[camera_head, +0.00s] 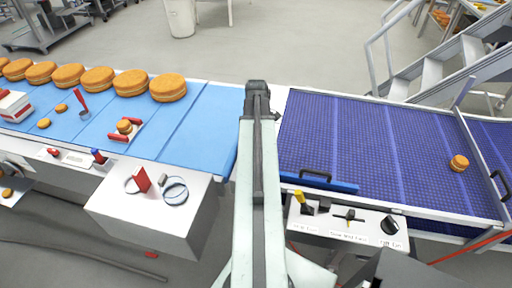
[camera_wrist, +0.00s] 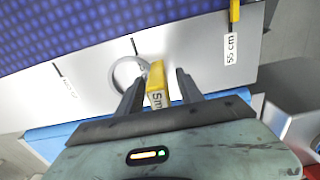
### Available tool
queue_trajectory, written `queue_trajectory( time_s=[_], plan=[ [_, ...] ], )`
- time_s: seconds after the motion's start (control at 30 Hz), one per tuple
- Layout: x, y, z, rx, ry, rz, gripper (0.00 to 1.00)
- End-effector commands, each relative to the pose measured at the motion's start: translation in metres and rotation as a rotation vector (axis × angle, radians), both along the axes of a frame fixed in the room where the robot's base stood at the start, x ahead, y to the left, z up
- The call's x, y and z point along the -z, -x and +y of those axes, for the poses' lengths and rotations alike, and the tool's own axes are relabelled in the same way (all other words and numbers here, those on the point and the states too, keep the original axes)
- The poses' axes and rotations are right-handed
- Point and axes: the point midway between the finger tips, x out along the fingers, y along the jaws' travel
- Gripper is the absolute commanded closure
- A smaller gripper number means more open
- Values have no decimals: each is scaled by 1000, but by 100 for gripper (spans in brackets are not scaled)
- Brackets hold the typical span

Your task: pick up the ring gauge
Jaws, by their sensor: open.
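A pale ring (camera_wrist: 118,68) with a yellow tag (camera_wrist: 156,74) lies on the metal panel in the wrist view; it looks like the ring gauge. The tag bears partly readable black print. My gripper (camera_wrist: 159,72) is open, its two dark fingers on either side of the tag, with a visible gap on the right. I cannot tell whether the left finger touches the tag or ring. In the head view my gripper (camera_head: 260,100) is at the far end of my arm, its fingers unclear, and this ring is not seen there.
A purple-blue belt (camera_head: 345,140) lies right of my arm, a light-blue belt (camera_head: 212,125) with orange filled rounds (camera_head: 168,87) to the left. A grey box (camera_head: 170,225) bears another ring (camera_head: 184,199) and a red upright piece (camera_head: 142,179). A yellow post (camera_wrist: 235,12) stands near a "55 cm" label.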

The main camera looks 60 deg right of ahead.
Motion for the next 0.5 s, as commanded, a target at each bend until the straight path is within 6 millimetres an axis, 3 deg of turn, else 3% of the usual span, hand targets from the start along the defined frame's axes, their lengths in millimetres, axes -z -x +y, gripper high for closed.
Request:
queue_trajectory(
  time_s=[0.13, 0.27, 0.3, 0.5],
  plan=[
    [-2, 0, 0, 0, 0, 0, 59],
    [-2, 0, 0, -1, 0, 0, 95],
    [-2, 0, 0, -1, 0, 0, 100],
    [-2, 0, 0, -1, 0, 0, 100]
  ],
)
